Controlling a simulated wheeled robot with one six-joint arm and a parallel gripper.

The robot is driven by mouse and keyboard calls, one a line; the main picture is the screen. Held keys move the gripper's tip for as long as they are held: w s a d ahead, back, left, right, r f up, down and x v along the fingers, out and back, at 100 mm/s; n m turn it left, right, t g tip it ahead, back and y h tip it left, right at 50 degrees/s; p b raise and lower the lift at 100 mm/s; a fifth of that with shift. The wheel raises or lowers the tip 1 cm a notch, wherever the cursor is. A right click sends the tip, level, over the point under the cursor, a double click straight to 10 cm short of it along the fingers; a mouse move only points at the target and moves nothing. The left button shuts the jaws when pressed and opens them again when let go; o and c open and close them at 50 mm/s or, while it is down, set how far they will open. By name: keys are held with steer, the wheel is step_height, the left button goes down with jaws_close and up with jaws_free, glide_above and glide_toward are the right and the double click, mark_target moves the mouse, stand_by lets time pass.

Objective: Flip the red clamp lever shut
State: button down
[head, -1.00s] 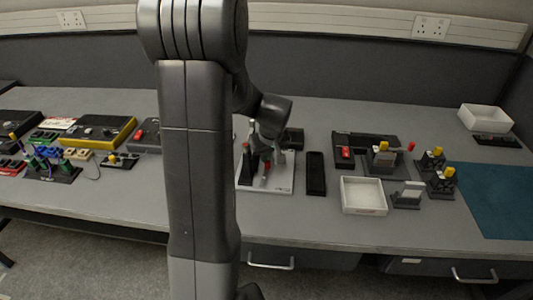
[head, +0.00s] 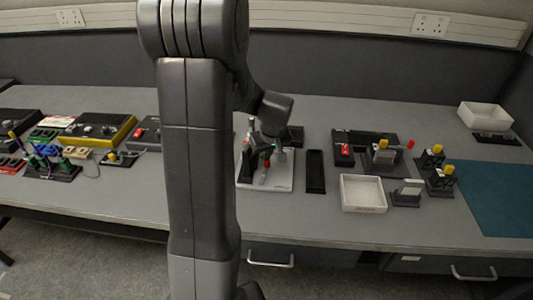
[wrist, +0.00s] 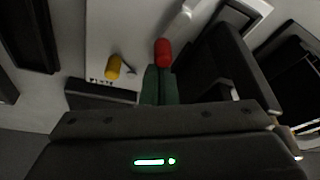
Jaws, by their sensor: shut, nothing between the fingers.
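The red clamp lever shows in the wrist view as a rounded red grip (wrist: 162,50) just beyond my fingertips. Whether they touch it I cannot tell. In the head view its red part (head: 266,163) shows low over a pale board (head: 283,184), partly hidden by my gripper. My gripper (wrist: 160,72) is shut and empty, its green fingers together and pointing at the red grip. In the head view it hangs over the board. The rest of the clamp is too small or hidden to make out, so the lever's angle is unclear.
A yellow-orange knob (wrist: 113,67) stands left of my fingers in the wrist view. A black strip tray (head: 316,188) lies right of the board, then a white bin (head: 362,208). Fixtures with yellow and red handles (head: 384,158) stand further right. The bench front is fairly clear.

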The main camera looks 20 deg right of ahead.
steer(key=shift+d, duration=0.1)
steer(key=m, duration=0.2)
steer(key=m+h, duration=0.1)
steer(key=shift+s+d, duration=0.25)
steer(key=shift+s, duration=0.05)
steer(key=m+b, duration=0.1)
steer(key=m, duration=0.1)
steer(key=s+d+m+g+h+b, duration=0.1)
steer(key=m, duration=0.1)
steer(key=shift+s+f, duration=0.2)
steer(key=m+b, duration=0.1)
steer(key=s+m+b, duration=0.1)
steer(key=m+h+b, duration=0.1)
steer(key=m, duration=0.1)
steer(key=shift+s+d+g, duration=0.15)
steer(key=shift+s+g, duration=0.15)
steer(key=shift+g, duration=0.1)
steer(key=m+b, duration=0.1)
steer(key=m, duration=0.1)
steer(key=s+m+g+b, duration=0.1)
steer(key=b, duration=0.1)
steer(key=shift+s+m+h, duration=0.25)
steer(key=shift+m+h, duration=0.05)
steer(key=shift+m, duration=0.1)
steer(key=shift+r, duration=0.2)
steer(key=shift+s+d, duration=0.4)
steer(key=shift+d, duration=0.2)
